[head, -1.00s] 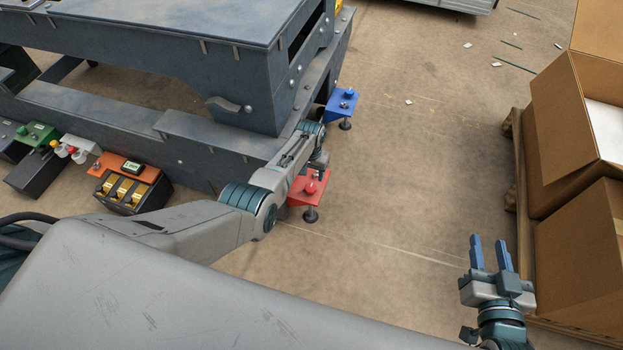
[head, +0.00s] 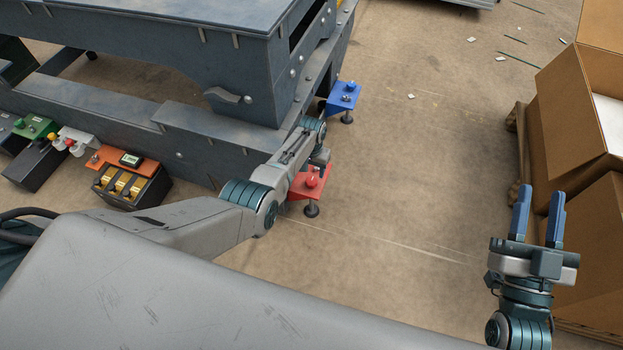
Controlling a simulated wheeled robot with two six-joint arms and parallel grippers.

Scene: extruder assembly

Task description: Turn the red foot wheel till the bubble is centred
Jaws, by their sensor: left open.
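The red foot wheel (head: 312,181) is a red knob on a red bracket at the machine's lower corner, with a dark levelling foot below it. My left gripper (head: 321,161) is small and partly hidden by its own wrist. It is just above and behind the red knob in the picture; I cannot tell whether it touches it. It is open. My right gripper (head: 538,212) is open and empty, its two blue fingers pointing up the picture at lower right, far from the wheel. I cannot make out a bubble in this view.
A blue foot (head: 345,97) stands farther along the grey machine frame (head: 210,128). An orange-topped box (head: 128,180) with a small display is at left. Cardboard boxes (head: 562,118) stand on a pallet at right. The floor between is mostly clear.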

